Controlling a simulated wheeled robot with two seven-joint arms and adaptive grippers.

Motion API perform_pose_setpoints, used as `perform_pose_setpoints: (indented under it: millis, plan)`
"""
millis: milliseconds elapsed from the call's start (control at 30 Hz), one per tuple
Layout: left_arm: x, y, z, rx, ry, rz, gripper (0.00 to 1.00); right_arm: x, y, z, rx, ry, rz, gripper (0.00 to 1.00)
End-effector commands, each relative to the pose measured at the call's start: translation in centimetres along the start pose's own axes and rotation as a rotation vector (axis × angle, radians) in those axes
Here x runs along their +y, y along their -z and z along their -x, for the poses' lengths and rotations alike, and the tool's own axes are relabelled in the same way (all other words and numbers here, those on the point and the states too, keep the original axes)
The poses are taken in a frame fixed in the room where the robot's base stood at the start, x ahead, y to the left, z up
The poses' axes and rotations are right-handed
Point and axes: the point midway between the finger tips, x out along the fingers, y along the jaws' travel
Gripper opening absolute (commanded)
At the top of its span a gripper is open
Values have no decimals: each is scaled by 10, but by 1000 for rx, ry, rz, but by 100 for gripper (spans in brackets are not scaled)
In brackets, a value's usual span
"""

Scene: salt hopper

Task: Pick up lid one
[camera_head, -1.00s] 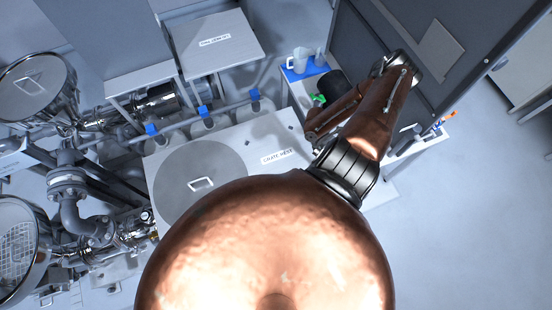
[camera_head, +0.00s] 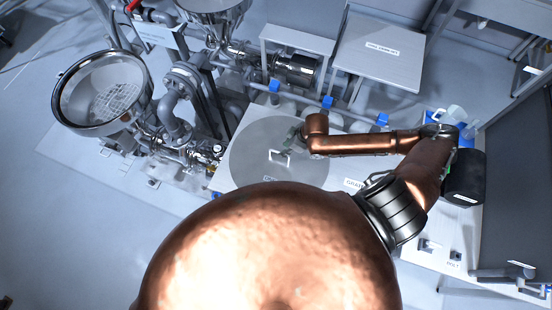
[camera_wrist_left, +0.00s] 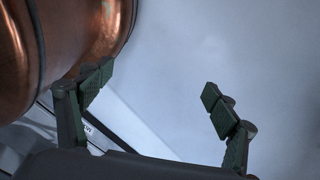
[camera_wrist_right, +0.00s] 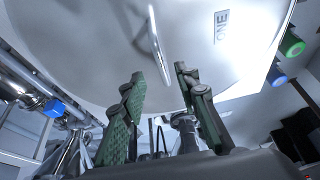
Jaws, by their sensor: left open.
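Lid one (camera_head: 250,150) is a large flat grey disc with a white bar handle (camera_head: 280,157), lying on the white table. Its near edge is hidden by my copper body. In the right wrist view the lid (camera_wrist_right: 90,30) fills the top, with its handle (camera_wrist_right: 157,45) and the label "ONE" (camera_wrist_right: 221,27). My right gripper (camera_head: 297,135) is over the lid's far right part, close to the handle. Its green-padded fingers (camera_wrist_right: 160,82) are apart and empty, and the handle shows beyond their tips. My left gripper (camera_wrist_left: 155,82) is open and empty beside my copper body.
An open hopper with a mesh (camera_head: 100,95) stands at the left, amid pipes and valves (camera_head: 175,110). Another hopper (camera_head: 213,5) is cut off at the top. Several blue-capped bottles (camera_head: 327,103) line the table's back.

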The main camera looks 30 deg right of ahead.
Motion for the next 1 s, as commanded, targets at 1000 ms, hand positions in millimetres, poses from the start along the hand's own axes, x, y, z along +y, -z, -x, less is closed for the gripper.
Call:
perform_pose_setpoints:
  millis: [1000]
  plan:
    - [0,8,8,8,-1,-2,81,-3,1,-65,-4,2,6,13]
